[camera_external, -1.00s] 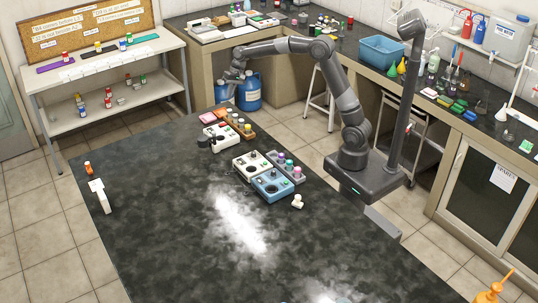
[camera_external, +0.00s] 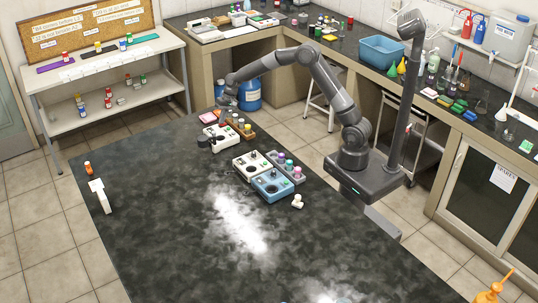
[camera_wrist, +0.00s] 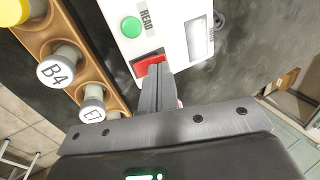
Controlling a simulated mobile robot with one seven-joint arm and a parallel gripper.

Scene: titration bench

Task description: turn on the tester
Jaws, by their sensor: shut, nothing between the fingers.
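The tester is a white box (camera_wrist: 165,25) in the wrist view, with a green READ button (camera_wrist: 131,27), a grey display window (camera_wrist: 200,38) and a red switch (camera_wrist: 146,64) at its near edge. It also shows in the external view as a small white device (camera_external: 218,132) at the far end of the dark table. My gripper (camera_wrist: 156,72) is shut and empty, with its fingertips at the red switch, partly covering it. I cannot tell whether they press it or which way the switch is set.
A white box (camera_external: 251,166), a blue box (camera_external: 272,186) and a grey vial rack (camera_external: 287,167) sit nearer on the table.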

